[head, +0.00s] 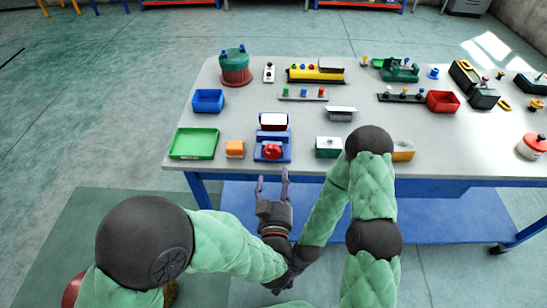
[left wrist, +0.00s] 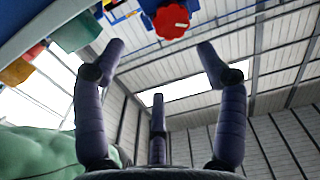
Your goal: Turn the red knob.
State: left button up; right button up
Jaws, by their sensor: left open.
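The red knob (head: 272,152) sits on the front of a blue device (head: 285,137) near the table's front edge. My left gripper (head: 272,180) is just in front of the table edge, below the knob in the head view, with its fingers spread and empty, apart from the knob. In the left wrist view, the red knob (left wrist: 172,20) shows at the top, beyond and between the spread fingertips of my left gripper (left wrist: 163,50). My right forearm comes down from the right to dark parts beside the left wrist; its fingers cannot be made out clearly.
Several other parts stand farther back on the grey table (head: 225,115). Bare tabletop lies between them.

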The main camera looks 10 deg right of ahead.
pick_arm(q)
jog(key=shift+v, duration=2.05)
jog(key=v, duration=1.2)
jog(key=shift+d, duration=0.2)
